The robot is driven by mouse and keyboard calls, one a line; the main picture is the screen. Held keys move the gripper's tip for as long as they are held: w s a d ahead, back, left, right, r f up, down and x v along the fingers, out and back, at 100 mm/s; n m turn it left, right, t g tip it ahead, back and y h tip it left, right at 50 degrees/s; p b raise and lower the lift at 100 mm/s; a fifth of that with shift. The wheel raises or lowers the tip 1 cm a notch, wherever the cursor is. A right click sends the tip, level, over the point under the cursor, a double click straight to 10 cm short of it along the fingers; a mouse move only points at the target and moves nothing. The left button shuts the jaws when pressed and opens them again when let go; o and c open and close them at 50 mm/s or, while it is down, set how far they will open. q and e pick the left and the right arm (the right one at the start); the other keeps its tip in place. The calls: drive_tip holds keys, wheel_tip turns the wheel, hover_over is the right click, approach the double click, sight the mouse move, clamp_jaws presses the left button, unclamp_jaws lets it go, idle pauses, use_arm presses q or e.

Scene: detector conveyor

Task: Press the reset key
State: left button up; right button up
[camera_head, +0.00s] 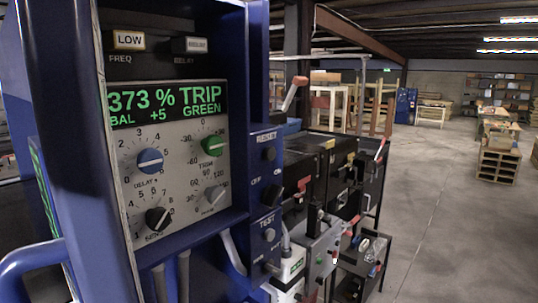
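The reset key (268,154) is a small dark round button below the word RESET on the blue side panel, right of the display. The detector's control panel (132,215) is close on the left. Its display (168,104) reads 373 % TRIP, BAL +5, GREEN in green letters. A dark round switch (274,196) sits lower on the side panel next to the word OFF. A dark button (268,235) sits below the word TEST. Neither of my grippers is in view, and nothing touches the reset key.
The panel has a blue knob (150,161), a green knob (213,145), a grey knob (214,194) and a black knob (158,219). A blue tubular handle (28,258) juts out at the lower left. Dark machinery and a cart (366,262) stand to the right. Open concrete floor lies beyond.

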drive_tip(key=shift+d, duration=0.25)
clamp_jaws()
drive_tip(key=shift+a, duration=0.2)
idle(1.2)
